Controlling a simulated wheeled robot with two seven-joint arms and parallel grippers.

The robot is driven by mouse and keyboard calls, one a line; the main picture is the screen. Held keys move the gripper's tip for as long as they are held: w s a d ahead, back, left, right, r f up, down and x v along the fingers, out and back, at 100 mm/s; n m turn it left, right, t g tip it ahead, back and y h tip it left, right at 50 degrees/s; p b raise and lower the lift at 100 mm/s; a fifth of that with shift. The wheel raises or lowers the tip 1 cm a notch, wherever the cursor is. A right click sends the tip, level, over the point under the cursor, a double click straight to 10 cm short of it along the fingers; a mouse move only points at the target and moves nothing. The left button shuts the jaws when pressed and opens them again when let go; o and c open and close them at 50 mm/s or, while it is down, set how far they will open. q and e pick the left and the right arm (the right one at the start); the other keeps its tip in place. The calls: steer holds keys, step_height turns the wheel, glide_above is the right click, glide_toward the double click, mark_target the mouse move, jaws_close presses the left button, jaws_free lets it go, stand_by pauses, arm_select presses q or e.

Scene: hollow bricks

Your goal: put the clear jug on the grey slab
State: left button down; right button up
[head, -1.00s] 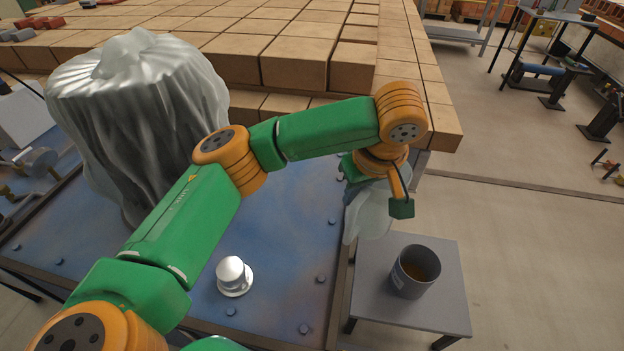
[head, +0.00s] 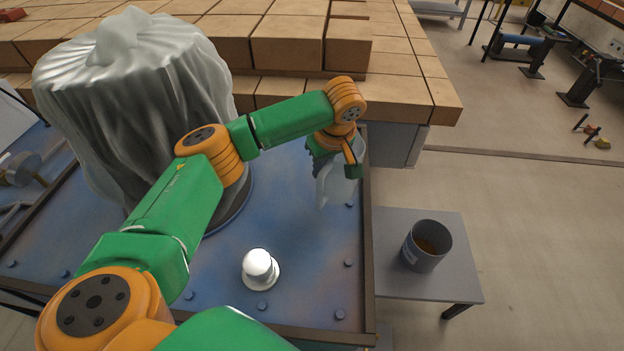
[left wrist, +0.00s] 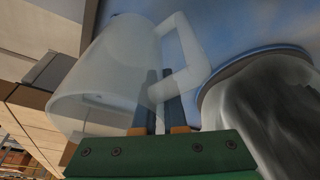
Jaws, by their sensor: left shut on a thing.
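The clear jug (head: 340,180) is a translucent vessel with a loop handle. My left gripper (head: 324,158) is shut on it and holds it over the right part of the blue table in the head view. In the left wrist view the jug (left wrist: 100,78) fills the upper left, with my two fingers (left wrist: 160,105) at its handle. My wrist hides part of the jug in the head view. A flat grey slab-like top (head: 390,282) stands beside the blue table's right edge, with a grey can (head: 427,246) on it. My right gripper is not in view.
The blue table (head: 310,260) carries a white-silver knob (head: 259,268) and several bolts. A large draped grey shape (head: 130,110) stands at its left. Stacked tan bricks (head: 285,40) lie behind. The grey top has bare room left and front of the can.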

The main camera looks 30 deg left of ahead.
arm_select(q)
steer(key=x, duration=0.3)
steer(key=a+x, duration=0.1)
steer(key=x, duration=0.3)
steer(key=shift+s+a+f, duration=0.15)
steer(key=shift+a, duration=0.05)
steer(key=c, duration=1)
jaws_free()
steer(key=shift+o, duration=0.2)
